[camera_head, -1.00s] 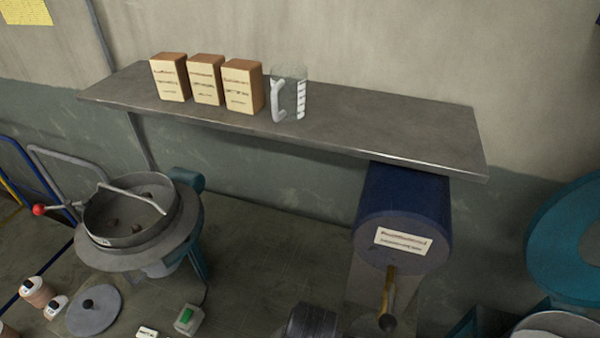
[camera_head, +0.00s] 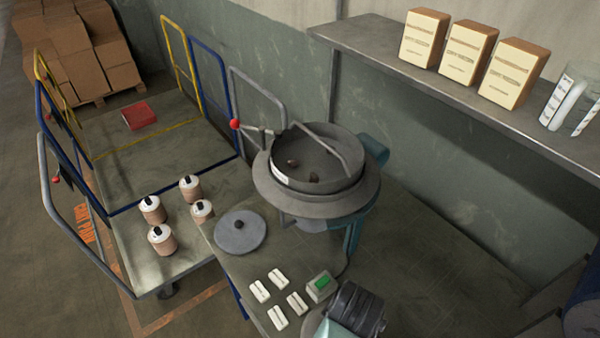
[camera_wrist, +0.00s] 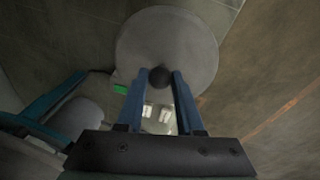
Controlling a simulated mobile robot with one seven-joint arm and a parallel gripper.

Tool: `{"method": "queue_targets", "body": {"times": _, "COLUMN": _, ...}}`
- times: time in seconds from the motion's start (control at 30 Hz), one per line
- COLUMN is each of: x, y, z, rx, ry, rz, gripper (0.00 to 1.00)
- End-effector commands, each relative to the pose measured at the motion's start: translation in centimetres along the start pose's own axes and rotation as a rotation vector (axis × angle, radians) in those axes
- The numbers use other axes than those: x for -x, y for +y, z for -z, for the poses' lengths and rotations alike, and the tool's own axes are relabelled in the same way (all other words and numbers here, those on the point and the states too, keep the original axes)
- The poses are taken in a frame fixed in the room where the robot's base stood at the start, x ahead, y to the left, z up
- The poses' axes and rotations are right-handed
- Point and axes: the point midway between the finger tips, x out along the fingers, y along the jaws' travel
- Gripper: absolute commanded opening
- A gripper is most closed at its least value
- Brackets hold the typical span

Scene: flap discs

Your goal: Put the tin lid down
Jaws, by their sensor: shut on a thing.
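In the wrist view the tin lid (camera_wrist: 168,32) is a broad grey disc beyond my fingers. My gripper (camera_wrist: 160,82) is shut on its small dark knob (camera_wrist: 160,76). In that view the lid covers part of the bench and floor behind it, and I cannot tell its height. In the head view a similar grey disc with a dark knob (camera_head: 240,232) lies flat on the bench, with no gripper on it. My fingers do not show clearly there; a dark part of my arm (camera_head: 356,310) shows at the bottom edge.
White labelled blocks (camera_head: 279,300) and a green-buttoned box (camera_head: 320,286) are on the bench (camera_head: 228,268). Behind stands a round sieve pan (camera_head: 315,180) with dark lumps. Several capped jars (camera_head: 162,240) stand on a cart (camera_head: 140,265) at left. A shelf (camera_head: 385,80) holds cartons (camera_head: 468,52).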

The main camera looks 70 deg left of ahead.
Motion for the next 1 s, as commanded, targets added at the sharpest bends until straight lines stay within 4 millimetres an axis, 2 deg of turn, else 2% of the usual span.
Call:
{"method": "queue_targets", "body": {"times": 0.17, "x": -2.0, "y": -0.4, "z": -0.2, "rx": -0.015, "ry": -0.004, "rz": 0.002, "gripper": 0.00}}
{"method": "queue_targets", "body": {"times": 0.33, "x": -5.0, "y": -0.8, "z": -0.6, "rx": -0.016, "ry": -0.004, "rz": 0.002, "gripper": 0.00}}
{"method": "queue_targets", "body": {"times": 0.57, "x": -7.3, "y": -1.1, "z": -0.7, "rx": -0.014, "ry": -0.003, "rz": -0.001, "gripper": 0.00}}
{"method": "queue_targets", "body": {"times": 0.7, "x": -9.3, "y": -1.4, "z": -0.9, "rx": -0.014, "ry": -0.003, "rz": 0.001, "gripper": 0.00}}
{"method": "queue_targets", "body": {"times": 0.83, "x": -10.3, "y": -1.5, "z": -1.1, "rx": -0.014, "ry": -0.003, "rz": -0.002, "gripper": 0.00}}
{"method": "queue_targets", "body": {"times": 1.0, "x": -10.5, "y": -1.5, "z": -1.1, "rx": -0.014, "ry": -0.003, "rz": -0.004, "gripper": 0.00}}
